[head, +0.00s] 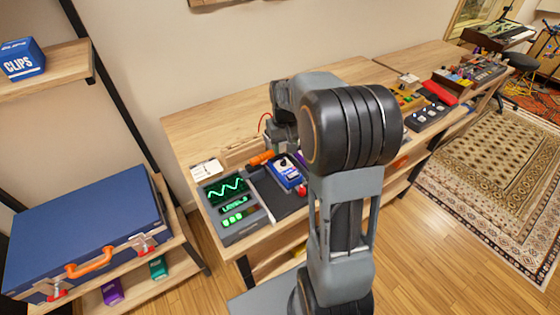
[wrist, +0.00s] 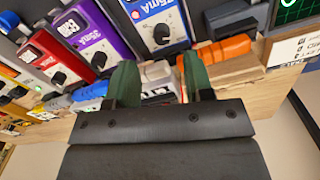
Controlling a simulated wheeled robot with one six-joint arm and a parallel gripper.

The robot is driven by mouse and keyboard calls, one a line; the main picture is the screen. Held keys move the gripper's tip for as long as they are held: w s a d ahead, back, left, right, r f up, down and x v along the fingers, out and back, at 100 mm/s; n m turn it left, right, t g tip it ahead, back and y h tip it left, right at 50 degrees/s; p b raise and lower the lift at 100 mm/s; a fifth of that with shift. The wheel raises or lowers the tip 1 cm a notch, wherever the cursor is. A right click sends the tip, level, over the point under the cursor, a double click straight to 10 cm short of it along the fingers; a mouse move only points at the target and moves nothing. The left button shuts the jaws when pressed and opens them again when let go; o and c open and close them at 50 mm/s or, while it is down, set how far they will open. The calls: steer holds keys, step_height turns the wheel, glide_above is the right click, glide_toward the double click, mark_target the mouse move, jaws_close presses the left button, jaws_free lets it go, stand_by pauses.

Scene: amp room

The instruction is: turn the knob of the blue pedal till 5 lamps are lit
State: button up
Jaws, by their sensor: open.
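The blue pedal (head: 285,172) lies on a dark mat on the bench, right of a meter box. It also shows in the wrist view (wrist: 146,14) at the top, with its black knob (wrist: 161,33) on a white face marked "75mA". My gripper (wrist: 161,75) is open, its two green fingers pointing toward the blue pedal. The knob shows beyond the fingertips, between them in the picture, and nothing is held. In the head view my arm hides most of the gripper. The meter box (head: 255,222) shows a green wave, a label and a few green lit blocks, too small to count surely.
In the wrist view, purple (wrist: 108,32) and red (wrist: 58,58) pedals stand left of the blue one. An orange-handled tool (wrist: 222,55) lies close to the right finger. A blue case (head: 80,235) rests on the left shelf. The bare bench top (head: 210,120) is clear at back left.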

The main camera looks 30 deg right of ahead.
mark_target(283, 161)
steer(key=shift+a+f, duration=0.1)
steer(key=shift+f, duration=3)
